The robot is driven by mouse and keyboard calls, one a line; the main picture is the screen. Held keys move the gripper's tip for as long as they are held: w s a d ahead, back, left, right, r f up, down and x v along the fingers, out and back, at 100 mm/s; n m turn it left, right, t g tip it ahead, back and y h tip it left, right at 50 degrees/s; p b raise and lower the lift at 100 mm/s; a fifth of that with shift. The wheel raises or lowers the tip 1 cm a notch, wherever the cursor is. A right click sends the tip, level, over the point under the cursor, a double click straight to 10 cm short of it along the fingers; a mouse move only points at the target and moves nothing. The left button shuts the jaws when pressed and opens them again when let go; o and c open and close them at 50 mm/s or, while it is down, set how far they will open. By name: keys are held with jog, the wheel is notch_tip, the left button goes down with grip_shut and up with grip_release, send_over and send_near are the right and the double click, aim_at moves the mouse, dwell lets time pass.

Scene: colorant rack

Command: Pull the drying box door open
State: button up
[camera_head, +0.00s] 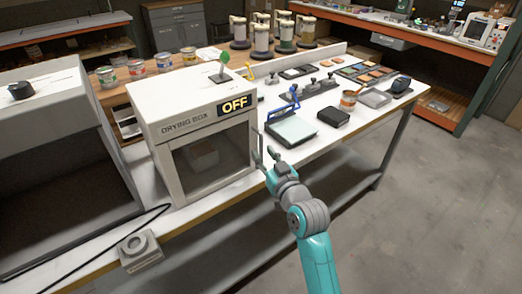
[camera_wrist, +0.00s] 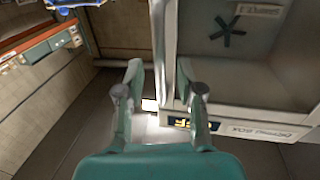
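The drying box (camera_head: 190,101) is white and stands on the workbench, with a lit "OFF" sign on its front. Its door (camera_head: 160,172) has a pale frame around a dark glass pane and looks shut. My gripper (camera_head: 265,150) is at the right edge of the door. In the wrist view, my gripper (camera_wrist: 159,72) has its two fingers apart, with a pale upright strip (camera_wrist: 158,45) at the door's edge showing between them. I cannot tell whether that strip is the handle, or whether either finger touches it. The box's sign (camera_wrist: 190,123) appears upside down there.
A grey open-fronted cabinet (camera_head: 45,150) stands left of the box. A small grey device (camera_head: 138,250) sits at the bench's front edge, near a black cable. A scale (camera_head: 291,130) and a black block (camera_head: 333,117) lie to the right. The floor at right is clear.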

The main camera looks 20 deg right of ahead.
jog(key=shift+w+a, duration=0.15)
jog(key=shift+w, duration=1.1)
grip_shut()
